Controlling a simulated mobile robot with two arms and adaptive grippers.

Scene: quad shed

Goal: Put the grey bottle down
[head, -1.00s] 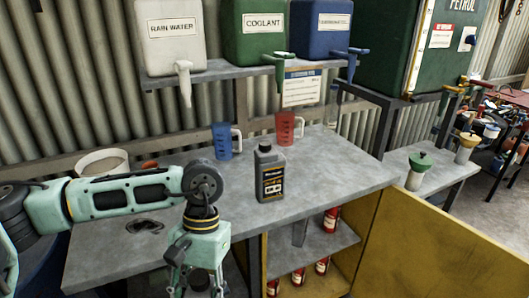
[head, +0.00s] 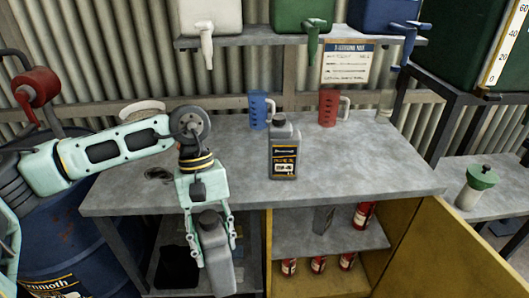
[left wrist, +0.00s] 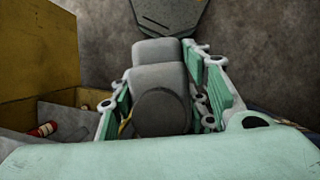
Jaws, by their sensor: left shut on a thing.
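My left gripper (head: 214,248) hangs in front of the workbench's front edge, pointing down. It is shut on a plain grey bottle (head: 216,264), which hangs slightly tilted below bench-top height. The same grey bottle (left wrist: 158,82) fills the space between the fingers in the left wrist view. A second grey bottle (head: 284,155), with a black and yellow label, stands upright on the workbench top (head: 350,165). My right gripper is not in view.
A blue jug (head: 260,110) and a red jug (head: 329,107) stand at the back of the bench. Red canisters (head: 318,264) sit in the open cupboard below, beside its yellow door (head: 395,230). A blue drum (head: 60,230) stands at left. The bench's right half is clear.

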